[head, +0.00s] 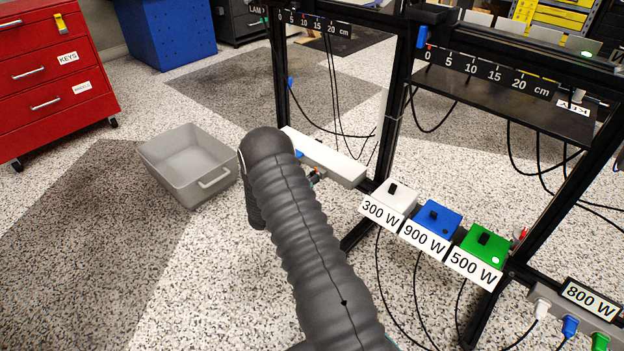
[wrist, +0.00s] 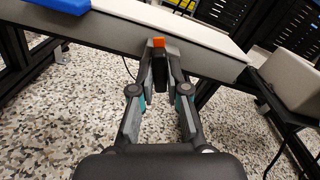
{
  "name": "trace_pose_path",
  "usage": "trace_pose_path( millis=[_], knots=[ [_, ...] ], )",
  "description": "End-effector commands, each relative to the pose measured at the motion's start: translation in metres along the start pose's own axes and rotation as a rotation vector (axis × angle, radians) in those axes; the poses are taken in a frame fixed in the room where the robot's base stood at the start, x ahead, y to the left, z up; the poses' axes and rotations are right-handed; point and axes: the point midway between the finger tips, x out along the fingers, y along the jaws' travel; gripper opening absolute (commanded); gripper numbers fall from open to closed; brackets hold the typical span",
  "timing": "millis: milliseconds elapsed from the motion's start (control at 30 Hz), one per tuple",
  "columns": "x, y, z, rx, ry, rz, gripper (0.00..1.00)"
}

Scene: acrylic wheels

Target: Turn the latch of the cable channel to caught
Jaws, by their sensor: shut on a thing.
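The cable channel (head: 335,160) is a long white-topped box on the frame in the head view, partly hidden behind my arm. In the wrist view its grey front face (wrist: 208,60) crosses the top of the picture. The latch, a small dark piece with an orange end (wrist: 159,42), is at that face. My gripper (wrist: 160,75) is shut on the latch, with the fingers on either side of it and the orange end showing beyond them. In the head view my gripper (head: 314,177) shows only as a small part beside my sleeved arm. I cannot tell whether the latch is caught.
A blue piece (wrist: 58,4) is on the channel left of the latch. White, blue (head: 437,218) and green boxes with wattage labels stand right of the channel, with cables hanging below. A grey bin (head: 188,165) is on the floor at left. A red drawer cabinet (head: 55,75) stands beyond.

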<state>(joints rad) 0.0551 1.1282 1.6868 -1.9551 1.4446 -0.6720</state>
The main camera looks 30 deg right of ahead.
Motion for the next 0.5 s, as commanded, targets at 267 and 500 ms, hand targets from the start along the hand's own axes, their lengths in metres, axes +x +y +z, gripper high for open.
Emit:
trace_pose_path(
  millis=[267, 500],
  knots=[
    [0.0001, -0.0002, -0.0008, 0.006, 0.001, 0.000, 0.00],
    [0.0001, -0.0003, -0.0008, 0.219, 0.001, -0.001, 0.00]
  ],
)
